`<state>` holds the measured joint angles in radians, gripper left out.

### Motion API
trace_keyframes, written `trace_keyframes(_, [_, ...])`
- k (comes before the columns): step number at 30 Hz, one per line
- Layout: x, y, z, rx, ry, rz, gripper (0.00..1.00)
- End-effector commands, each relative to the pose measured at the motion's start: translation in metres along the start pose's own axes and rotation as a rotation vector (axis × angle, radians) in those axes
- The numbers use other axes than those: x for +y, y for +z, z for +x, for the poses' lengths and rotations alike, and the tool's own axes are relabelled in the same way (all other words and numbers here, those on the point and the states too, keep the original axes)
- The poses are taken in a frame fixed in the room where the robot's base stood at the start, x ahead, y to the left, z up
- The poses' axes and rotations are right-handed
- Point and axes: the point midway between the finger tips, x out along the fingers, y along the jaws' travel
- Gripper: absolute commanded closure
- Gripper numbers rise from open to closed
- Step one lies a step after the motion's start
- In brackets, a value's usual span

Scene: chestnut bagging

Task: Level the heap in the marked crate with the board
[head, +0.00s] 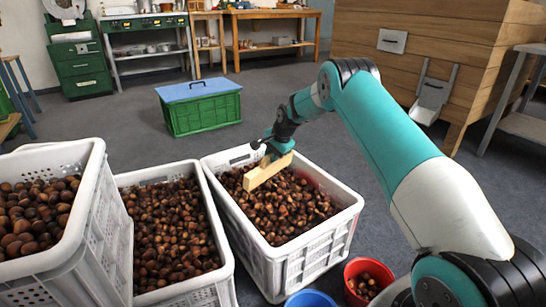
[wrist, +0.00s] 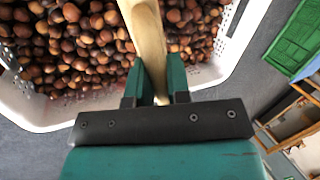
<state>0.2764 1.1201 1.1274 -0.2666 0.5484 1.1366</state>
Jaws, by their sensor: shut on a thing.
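The pale wooden board (head: 268,172) is in my gripper (head: 275,149), over the back part of the right-hand white crate (head: 318,258). In the wrist view both fingers of my gripper (wrist: 155,80) press on the board (wrist: 146,32) from its two sides. The board reaches down to the chestnuts (head: 285,210) near the crate's back wall; whether it touches them I cannot tell. The chestnuts fill much of this crate, and their surface looks uneven. The crate's wall (wrist: 28,100) shows behind the gripper in the wrist view. I cannot make out a clear mark on any crate.
A white crate of chestnuts (head: 222,285) stands close on the left, with a higher one (head: 98,190) beyond it. A red bucket (head: 352,294) with chestnuts and a blue bucket (head: 310,299) stand in front. A green crate with a blue lid (head: 200,113) stands behind on open floor.

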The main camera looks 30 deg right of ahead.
Motion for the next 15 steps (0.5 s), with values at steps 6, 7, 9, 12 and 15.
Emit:
trace_keyframes(6, [-0.021,-0.035,0.019,0.099,-0.044,0.217,1.0])
trace_keyframes(7, [-0.022,-0.036,0.02,0.105,-0.047,0.229,1.0])
trace_keyframes(9, [-0.023,-0.038,0.022,0.113,-0.049,0.248,1.0])
trace_keyframes(12, [-0.02,-0.039,0.029,0.116,-0.05,0.254,1.0])
trace_keyframes(15, [-0.015,-0.039,0.04,0.115,-0.049,0.253,1.0])
